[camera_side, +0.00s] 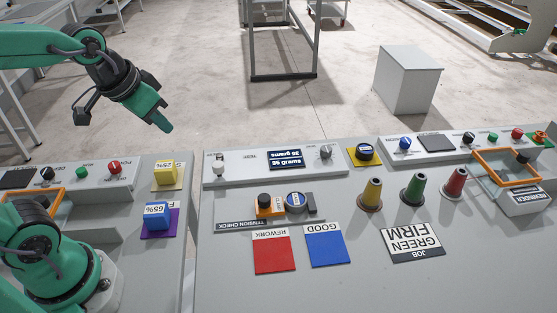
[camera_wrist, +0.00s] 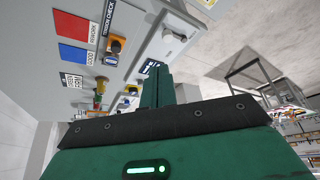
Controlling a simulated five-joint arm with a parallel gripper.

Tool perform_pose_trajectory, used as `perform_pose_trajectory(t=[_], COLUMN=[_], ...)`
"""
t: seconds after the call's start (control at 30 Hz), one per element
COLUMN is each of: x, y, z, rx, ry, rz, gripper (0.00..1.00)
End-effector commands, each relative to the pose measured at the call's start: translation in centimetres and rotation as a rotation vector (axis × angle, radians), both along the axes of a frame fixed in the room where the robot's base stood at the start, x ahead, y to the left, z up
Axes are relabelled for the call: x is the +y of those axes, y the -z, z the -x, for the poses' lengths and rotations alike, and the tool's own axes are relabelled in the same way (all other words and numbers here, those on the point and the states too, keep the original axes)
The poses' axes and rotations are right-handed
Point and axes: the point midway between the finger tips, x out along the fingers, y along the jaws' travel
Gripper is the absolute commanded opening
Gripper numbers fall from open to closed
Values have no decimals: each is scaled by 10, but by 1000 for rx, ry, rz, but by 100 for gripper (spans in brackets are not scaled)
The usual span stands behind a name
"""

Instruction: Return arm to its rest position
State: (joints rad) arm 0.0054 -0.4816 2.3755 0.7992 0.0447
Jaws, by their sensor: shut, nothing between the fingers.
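My gripper (camera_side: 165,127) is at the upper left in the side view, raised above the left panel and pointing down to the right. Its green fingers are together with nothing between them. In the wrist view the shut fingers (camera_wrist: 159,88) stand in the middle, in front of the work table. The gripper is apart from everything on the table.
The work table (camera_side: 350,285) holds cones, a red card (camera_side: 273,254), a blue card (camera_side: 327,247) and a tension check fixture (camera_side: 270,207). Yellow (camera_side: 165,172) and blue (camera_side: 156,215) blocks stand on the left panel. A grey box (camera_side: 408,80) is on the floor behind.

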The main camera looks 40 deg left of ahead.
Motion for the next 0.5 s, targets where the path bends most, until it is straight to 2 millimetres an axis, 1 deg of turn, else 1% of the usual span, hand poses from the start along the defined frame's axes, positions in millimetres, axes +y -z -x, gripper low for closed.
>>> perform_pose_trajectory(t=[0.03, 0.2, 0.33, 0.5], x=[0, 1, 1, 2], y=[-3, -7, -7, -6], z=[10, 39, 54, 62], rx=[-12, -29, -39, -43], ry=[-7, -28, -37, -45], rz=[3, 12, 17, 20], gripper=[0, 0, 0, 0])
